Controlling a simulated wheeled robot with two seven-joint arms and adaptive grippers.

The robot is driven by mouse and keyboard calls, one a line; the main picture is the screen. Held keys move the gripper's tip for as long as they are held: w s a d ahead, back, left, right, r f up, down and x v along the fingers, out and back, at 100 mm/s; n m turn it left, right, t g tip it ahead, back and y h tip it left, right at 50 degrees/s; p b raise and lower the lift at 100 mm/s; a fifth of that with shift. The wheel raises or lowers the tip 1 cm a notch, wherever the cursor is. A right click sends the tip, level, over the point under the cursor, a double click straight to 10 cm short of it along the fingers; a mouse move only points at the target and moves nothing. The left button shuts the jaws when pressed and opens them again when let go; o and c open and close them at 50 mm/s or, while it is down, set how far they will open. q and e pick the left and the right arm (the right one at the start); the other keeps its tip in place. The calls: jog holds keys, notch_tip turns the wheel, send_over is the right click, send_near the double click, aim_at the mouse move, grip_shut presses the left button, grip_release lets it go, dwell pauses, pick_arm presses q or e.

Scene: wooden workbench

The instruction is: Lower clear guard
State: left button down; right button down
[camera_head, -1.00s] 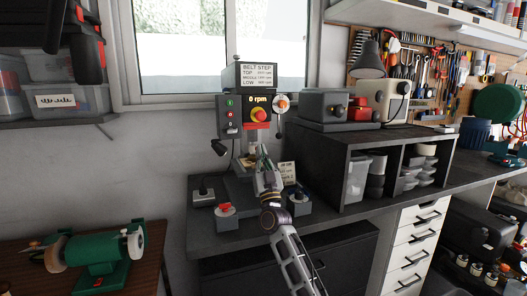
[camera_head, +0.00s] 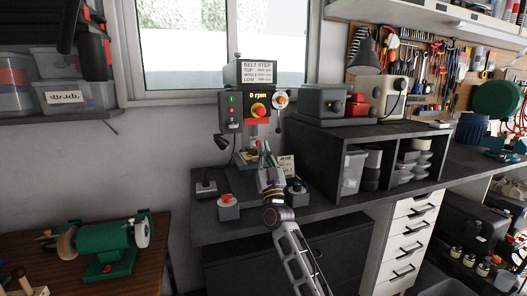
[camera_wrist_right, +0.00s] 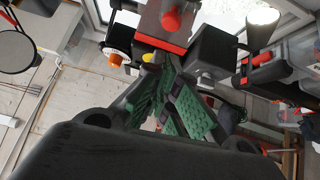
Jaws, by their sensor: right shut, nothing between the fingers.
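The drill press (camera_head: 254,76) stands at the back of the bench under the window, its display reading 0 rpm. I cannot make out the clear guard; the area below the press head is small and partly hidden by my right gripper. My right gripper (camera_head: 264,148) is in front of the press, just below its head. In the right wrist view its green-padded fingers (camera_wrist_right: 165,105) are together with nothing between them, and the red and black press head (camera_wrist_right: 165,25) is beyond them. My left gripper is not in view.
A small lamp (camera_head: 221,142) is left of the press. A dark shelf unit (camera_head: 350,145) is close on the right. A green grinder (camera_head: 104,240) is on the lower-left table.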

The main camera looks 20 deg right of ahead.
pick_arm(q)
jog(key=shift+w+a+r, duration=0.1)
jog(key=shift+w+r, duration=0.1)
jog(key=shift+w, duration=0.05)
pick_arm(e)
jog(key=v, duration=1)
jog(key=shift+s+r, duration=0.2)
jog(key=shift+s, duration=0.1)
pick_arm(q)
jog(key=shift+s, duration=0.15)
pick_arm(e)
jog(key=shift+s+f, duration=0.1)
dwell(0.4)
